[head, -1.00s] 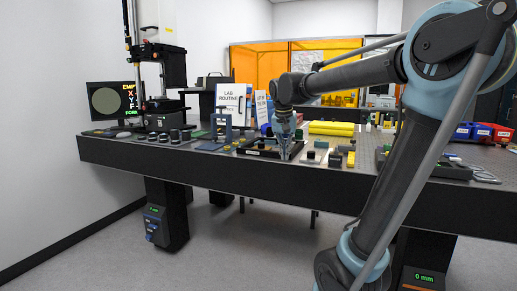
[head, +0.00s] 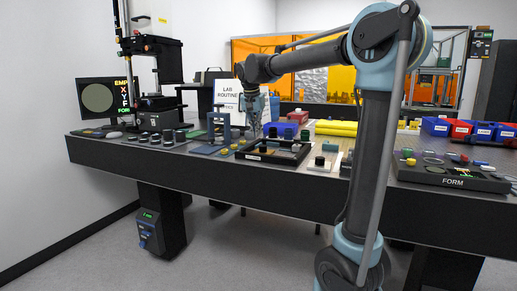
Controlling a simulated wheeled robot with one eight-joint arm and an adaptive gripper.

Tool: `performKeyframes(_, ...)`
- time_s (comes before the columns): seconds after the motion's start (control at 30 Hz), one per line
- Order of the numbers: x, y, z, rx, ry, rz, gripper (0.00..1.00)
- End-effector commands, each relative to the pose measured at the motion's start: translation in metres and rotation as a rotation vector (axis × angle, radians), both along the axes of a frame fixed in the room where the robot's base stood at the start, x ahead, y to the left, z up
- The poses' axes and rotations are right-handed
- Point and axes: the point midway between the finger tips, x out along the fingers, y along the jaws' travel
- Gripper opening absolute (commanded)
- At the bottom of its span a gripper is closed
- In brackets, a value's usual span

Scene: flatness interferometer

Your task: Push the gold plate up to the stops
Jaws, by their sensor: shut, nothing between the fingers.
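My gripper (head: 253,131) is shut and empty. It points down over the optical table, at the back left of a black-framed tray (head: 262,158) with a white label on its front. A small gold patch (head: 266,150) shows inside this tray and may be the gold plate, but it is too small to be sure. The stops cannot be told apart from the dark blocks in and around the tray. I cannot tell whether my gripper touches anything.
A blue upright frame (head: 226,128) stands just left of my gripper, with several dark round pieces further left. Yellow bars (head: 336,127) lie behind to the right. A FORM panel (head: 452,179) is at the front right. Red and blue bins (head: 462,130) stand beyond it.

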Motion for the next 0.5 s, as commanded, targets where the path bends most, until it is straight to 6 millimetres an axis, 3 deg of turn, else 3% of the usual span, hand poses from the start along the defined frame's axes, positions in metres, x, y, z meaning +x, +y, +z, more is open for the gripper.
performKeyframes(0.23,0.005,0.001,-0.017,-0.001,0.000,0.002,0.00)
performKeyframes(0.5,0.016,0.000,-0.060,0.000,0.000,0.005,0.00)
